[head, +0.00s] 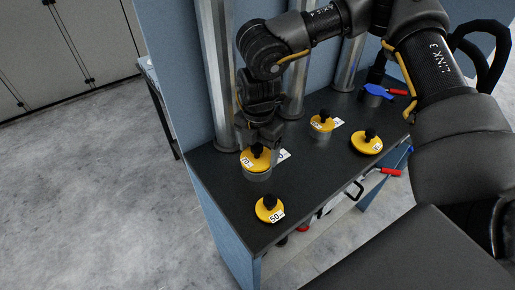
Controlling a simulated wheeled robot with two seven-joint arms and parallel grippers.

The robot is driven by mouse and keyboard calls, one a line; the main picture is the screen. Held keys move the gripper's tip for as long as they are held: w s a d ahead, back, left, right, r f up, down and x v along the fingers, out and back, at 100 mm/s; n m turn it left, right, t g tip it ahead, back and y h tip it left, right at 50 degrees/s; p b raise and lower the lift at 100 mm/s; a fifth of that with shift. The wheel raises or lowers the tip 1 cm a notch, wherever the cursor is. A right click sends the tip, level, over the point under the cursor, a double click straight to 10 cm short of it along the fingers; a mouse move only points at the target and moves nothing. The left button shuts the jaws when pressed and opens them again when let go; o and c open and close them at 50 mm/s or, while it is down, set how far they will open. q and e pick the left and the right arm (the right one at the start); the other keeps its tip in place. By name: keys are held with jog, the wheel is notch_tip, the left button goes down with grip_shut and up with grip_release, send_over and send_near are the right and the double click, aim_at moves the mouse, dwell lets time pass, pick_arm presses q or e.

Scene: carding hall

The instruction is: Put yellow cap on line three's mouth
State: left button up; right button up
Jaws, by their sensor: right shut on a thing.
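My right gripper (262,143) reaches down at the near left of the dark bench and is shut on the black knob of a yellow cap (250,164). This cap is level over a short metal mouth (258,176); I cannot tell whether it rests on it or is just above. Another yellow cap (322,124) sits on a metal mouth farther back. Two more yellow caps lie on the bench: one at the right (366,145), one near the front corner, marked 50 (268,213). The line numbers are too small to read. My left gripper is not in view.
The dark bench top (318,170) has clear space in its middle. A metal pipe (214,70) rises at its left rear, against a blue panel. A blue fitting with a red handle (378,91) stands at the back right. Open concrete floor (90,190) lies left.

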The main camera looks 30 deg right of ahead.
aim_at(258, 144)
jog(key=shift+f, duration=0.5)
jog(key=o, duration=1.1)
jog(key=shift+c, duration=0.2)
jog(key=shift+r, duration=0.25)
notch_tip(258, 144, up, 12)
jog(key=shift+f, duration=0.2)
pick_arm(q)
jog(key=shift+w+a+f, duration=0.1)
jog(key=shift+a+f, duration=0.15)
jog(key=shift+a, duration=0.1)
pick_arm(e)
jog(key=shift+r, duration=0.6)
